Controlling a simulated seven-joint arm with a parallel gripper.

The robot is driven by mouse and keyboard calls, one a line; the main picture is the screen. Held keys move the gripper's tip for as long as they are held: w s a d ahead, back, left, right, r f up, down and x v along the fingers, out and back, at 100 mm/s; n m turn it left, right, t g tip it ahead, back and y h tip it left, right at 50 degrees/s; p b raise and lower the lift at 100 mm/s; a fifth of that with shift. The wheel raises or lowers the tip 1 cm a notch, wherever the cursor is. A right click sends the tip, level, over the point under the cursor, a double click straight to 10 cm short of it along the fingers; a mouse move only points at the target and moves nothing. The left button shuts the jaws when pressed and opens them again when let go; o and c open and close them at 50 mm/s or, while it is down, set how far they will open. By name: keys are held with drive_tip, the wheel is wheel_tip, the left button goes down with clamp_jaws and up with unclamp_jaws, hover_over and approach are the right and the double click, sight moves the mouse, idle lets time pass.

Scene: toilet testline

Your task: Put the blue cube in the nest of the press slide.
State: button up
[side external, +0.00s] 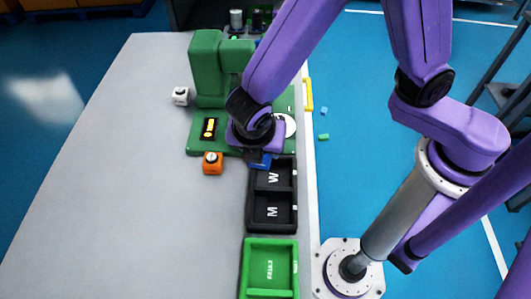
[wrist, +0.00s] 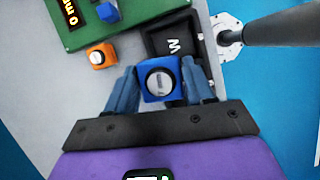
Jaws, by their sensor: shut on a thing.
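My gripper (wrist: 160,84) is shut on the blue cube (wrist: 159,77), which sits between the two blue fingers with a round grey-white face with a slot toward the wrist camera. In the side view only a bit of the blue cube (side external: 262,161) shows below my purple wrist, above the near edge of the green press base and the black tray's far end. The green press (side external: 208,65) stands on its green base (side external: 203,143), at the table's far right.
An orange cube (side external: 212,163) sits by the base's near edge, and a white cube (side external: 180,96) left of the press. A black tray (side external: 249,212) marked W and M and a green tray (side external: 243,270) line the right edge. The grey table (side external: 120,200) is clear on the left.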

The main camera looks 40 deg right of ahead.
drive_tip(key=w+d+f+m+g, duration=0.25)
drive_tip(key=w+d+m, duration=0.25)
drive_tip(key=w+m, duration=0.4)
drive_tip(key=w+d+f+m+g, duration=0.1)
drive_tip(key=w+d+m+g, duration=0.3)
drive_tip(key=w+m, duration=0.45)
drive_tip(key=shift+n+t, duration=0.25)
drive_tip(key=shift+n, duration=0.4)
drive_tip(key=shift+w+d+f, duration=0.1)
drive_tip(key=shift+w+f, duration=0.15)
drive_tip(key=shift+f, duration=0.7)
drive_tip(key=shift+w+d+f, duration=0.1)
drive_tip(key=shift+w+f, duration=0.15)
drive_tip(key=shift+f, duration=0.7)
drive_tip(key=shift+w+f, duration=0.25)
drive_tip(key=shift+f, duration=0.7)
drive_tip(key=shift+f, duration=0.25)
drive_tip(key=o, duration=1.2)
drive_tip(key=v, duration=1.7)
drive_tip(key=shift+d+r, duration=0.25)
drive_tip(key=shift+r, duration=0.05)
